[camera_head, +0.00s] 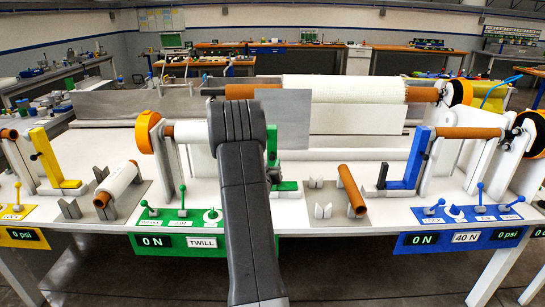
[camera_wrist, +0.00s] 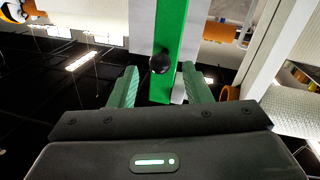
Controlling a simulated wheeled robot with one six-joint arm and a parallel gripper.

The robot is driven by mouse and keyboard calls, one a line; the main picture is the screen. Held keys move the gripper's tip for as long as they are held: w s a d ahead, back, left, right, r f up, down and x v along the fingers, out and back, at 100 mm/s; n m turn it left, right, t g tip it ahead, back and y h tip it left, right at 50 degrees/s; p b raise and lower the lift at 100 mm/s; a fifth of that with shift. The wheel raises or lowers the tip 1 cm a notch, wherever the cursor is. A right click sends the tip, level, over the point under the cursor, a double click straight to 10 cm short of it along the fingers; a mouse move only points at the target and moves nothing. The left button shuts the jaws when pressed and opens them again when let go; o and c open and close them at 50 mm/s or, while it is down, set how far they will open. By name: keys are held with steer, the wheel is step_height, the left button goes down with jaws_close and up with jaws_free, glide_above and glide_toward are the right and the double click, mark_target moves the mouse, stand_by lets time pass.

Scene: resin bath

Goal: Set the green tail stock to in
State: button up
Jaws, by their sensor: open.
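The green tail stock (camera_head: 272,147) stands behind my arm in the head view. My arm hides much of it, and its green foot (camera_head: 286,186) shows just to the right. In the wrist view its green upright (camera_wrist: 171,28) runs down from the top edge, with a round black knob (camera_wrist: 160,63) on it. My gripper (camera_wrist: 159,67) is open, and its two fingertips appear on either side of the knob. I cannot tell whether they reach around it in depth. The head view does not show my fingers clearly.
The green control panel (camera_head: 165,241) reads 0 N and TWILL. An orange wheel (camera_head: 149,132) is left of my arm. A brown roller (camera_head: 352,190) rests on a stand to the right. A blue stock (camera_head: 412,165) and a yellow stock (camera_head: 47,160) stand further out.

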mark_target(271, 160)
steer(key=shift+w+d+p, duration=0.2)
steer(key=shift+w+d, duration=0.05)
steer(key=shift+w, duration=0.95)
steer(key=shift+w+d+p, duration=0.2)
steer(key=shift+w, duration=0.95)
jaws_close()
